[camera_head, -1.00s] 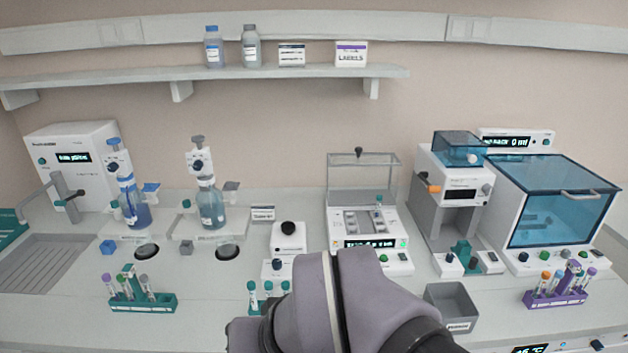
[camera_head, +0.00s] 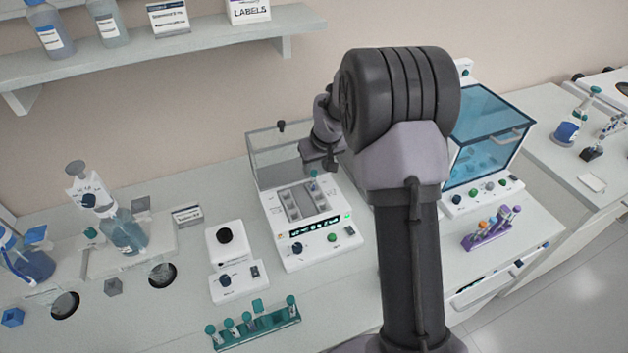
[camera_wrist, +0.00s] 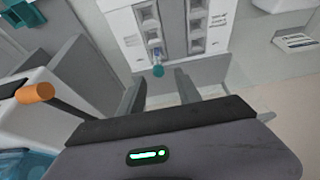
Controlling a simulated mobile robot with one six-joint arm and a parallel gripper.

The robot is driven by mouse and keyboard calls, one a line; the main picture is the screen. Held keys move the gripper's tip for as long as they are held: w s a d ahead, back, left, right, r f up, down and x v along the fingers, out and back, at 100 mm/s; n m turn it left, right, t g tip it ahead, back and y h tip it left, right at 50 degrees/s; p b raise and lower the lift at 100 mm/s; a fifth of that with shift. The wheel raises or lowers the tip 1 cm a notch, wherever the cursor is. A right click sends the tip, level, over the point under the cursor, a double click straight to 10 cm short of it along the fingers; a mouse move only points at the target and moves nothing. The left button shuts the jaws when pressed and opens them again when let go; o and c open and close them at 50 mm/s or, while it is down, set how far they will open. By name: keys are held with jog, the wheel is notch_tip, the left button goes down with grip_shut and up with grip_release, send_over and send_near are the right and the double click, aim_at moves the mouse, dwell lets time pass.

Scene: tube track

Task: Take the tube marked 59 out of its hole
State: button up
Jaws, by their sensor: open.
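A tube with a teal cap (camera_head: 314,176) stands in a hole of the white device (camera_head: 291,257) with two rows of grey wells. No number can be read on it. In the wrist view the same teal-capped tube (camera_wrist: 158,70) sits at the near end of the left row of wells, just beyond my fingertips. My gripper (camera_head: 322,166) is above the device, close to this tube. In the wrist view my gripper (camera_wrist: 160,88) has its two fingers apart with nothing between them, the cap showing roughly in line with the gap.
A clear raised lid (camera_head: 275,150) stands behind the wells. A teal rack (camera_head: 262,325) with several tubes is in front. A purple rack (camera_head: 490,232) and a blue-windowed cabinet (camera_head: 487,140) are to the right. An orange-tipped lever (camera_wrist: 36,92) is left in the wrist view.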

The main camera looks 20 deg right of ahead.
aim_at(315, 174)
jog(key=x, duration=0.7)
jog(key=shift+s+d+f+b, duration=0.15)
jog(key=shift+f+b, duration=0.1)
jog(key=shift+b, duration=0.15)
jog(key=shift+r, duration=0.1)
grip_shut()
